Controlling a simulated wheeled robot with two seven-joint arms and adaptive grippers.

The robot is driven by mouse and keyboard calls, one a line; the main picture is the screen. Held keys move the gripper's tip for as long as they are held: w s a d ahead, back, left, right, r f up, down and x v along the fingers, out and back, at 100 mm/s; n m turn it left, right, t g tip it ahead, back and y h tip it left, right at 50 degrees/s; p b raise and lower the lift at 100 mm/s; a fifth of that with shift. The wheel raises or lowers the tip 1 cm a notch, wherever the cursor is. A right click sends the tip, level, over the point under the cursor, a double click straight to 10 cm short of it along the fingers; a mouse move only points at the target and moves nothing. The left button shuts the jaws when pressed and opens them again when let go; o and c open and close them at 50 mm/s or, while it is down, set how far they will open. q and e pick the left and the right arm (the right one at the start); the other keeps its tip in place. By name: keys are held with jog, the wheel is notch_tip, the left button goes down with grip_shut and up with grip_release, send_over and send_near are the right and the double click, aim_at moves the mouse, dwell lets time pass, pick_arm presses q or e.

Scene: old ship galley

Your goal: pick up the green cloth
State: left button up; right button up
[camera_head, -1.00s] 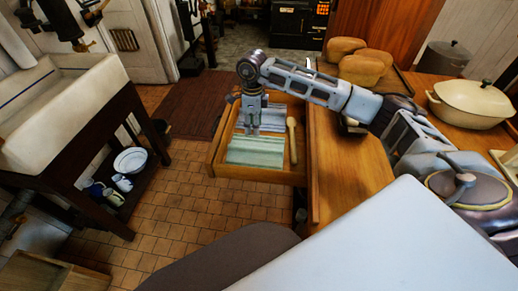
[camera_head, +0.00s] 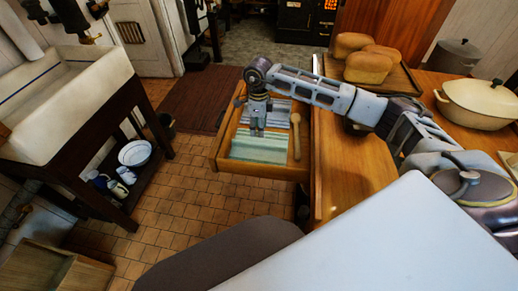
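The green cloth (camera_head: 258,149), pale green with faint stripes, lies flat and folded in the front part of an open wooden drawer (camera_head: 262,172). My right gripper (camera_head: 257,133) points straight down over the drawer. Its fingertips overlap the cloth's far edge in the picture; I cannot tell whether they touch it. The fingers look close together, but their opening is too small to make out. My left gripper is not in view.
A blue-grey striped cloth (camera_head: 279,112) lies behind the gripper in the drawer. A wooden spoon (camera_head: 296,135) lies along its right side. The counter (camera_head: 345,165) right of the drawer carries bread loaves (camera_head: 368,68) and a cream pot (camera_head: 478,103). A sink (camera_head: 70,95) stands left.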

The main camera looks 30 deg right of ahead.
aim_at(259, 144)
jog(key=shift+f, duration=2.3)
jog(key=shift+s+f, duration=0.15)
jog(key=shift+f, duration=2.45)
grip_shut()
